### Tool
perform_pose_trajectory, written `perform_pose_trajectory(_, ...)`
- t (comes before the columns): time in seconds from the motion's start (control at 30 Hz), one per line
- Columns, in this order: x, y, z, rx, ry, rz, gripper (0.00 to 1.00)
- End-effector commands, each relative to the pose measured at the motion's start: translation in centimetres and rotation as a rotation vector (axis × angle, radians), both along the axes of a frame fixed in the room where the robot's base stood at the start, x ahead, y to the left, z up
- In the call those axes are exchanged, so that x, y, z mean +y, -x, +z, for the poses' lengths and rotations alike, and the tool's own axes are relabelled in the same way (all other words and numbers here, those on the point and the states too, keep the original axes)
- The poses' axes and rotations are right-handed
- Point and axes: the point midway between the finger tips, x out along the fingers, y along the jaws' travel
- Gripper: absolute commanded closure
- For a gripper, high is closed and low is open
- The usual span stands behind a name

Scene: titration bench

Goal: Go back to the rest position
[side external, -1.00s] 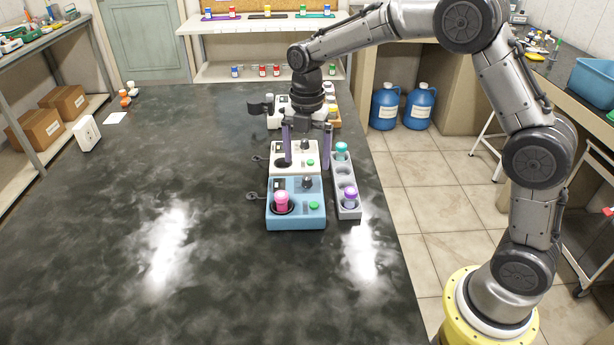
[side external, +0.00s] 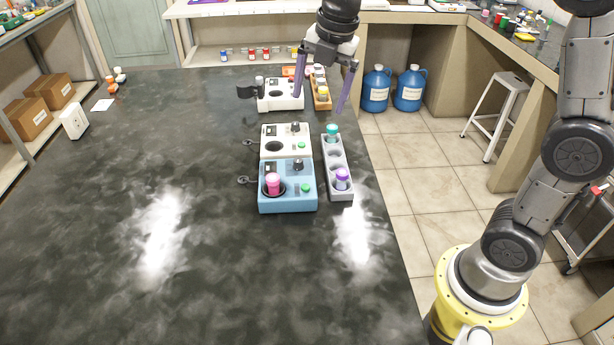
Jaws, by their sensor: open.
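My gripper (side external: 322,88) is open and empty, with its two purple fingers spread and pointing down. It hangs in the air above the back part of the dark bench (side external: 200,260), clear of the devices below. Its wrist shows at the top of the view, and part of my arm lies outside the picture.
A blue device (side external: 287,203) holds a pink-capped bottle (side external: 273,183). A white device (side external: 287,133) stands behind it, and another white device (side external: 283,101) farther back. A grey rack (side external: 336,160) holds a teal-capped bottle (side external: 332,132) and a purple-capped bottle (side external: 342,178).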

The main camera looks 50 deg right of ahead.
Motion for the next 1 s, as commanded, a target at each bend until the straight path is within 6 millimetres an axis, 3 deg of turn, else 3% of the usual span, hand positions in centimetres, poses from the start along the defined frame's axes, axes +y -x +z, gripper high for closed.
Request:
perform_pose_trajectory(0.1,-0.2,4.7,2.8,-0.081,-0.04,-0.152,0.05)
perform_pose_trajectory(0.23,-0.3,9.8,4.2,-0.155,-0.116,-0.381,0.05)
perform_pose_trajectory(0.37,-0.4,14.8,3.9,-0.214,-0.224,-0.658,0.05)
perform_pose_trajectory(0.5,-0.4,19.0,2.3,-0.247,-0.351,-0.958,0.05)
perform_pose_trajectory(0.73,-0.4,23.1,-1.5,-0.229,-0.543,-1.439,0.05)
perform_pose_trajectory(0.87,-0.4,23.7,-3.1,-0.191,-0.6,-1.651,0.05)
perform_pose_trajectory(1.0,-0.4,23.5,-3.0,-0.185,-0.656,-1.778,0.05)
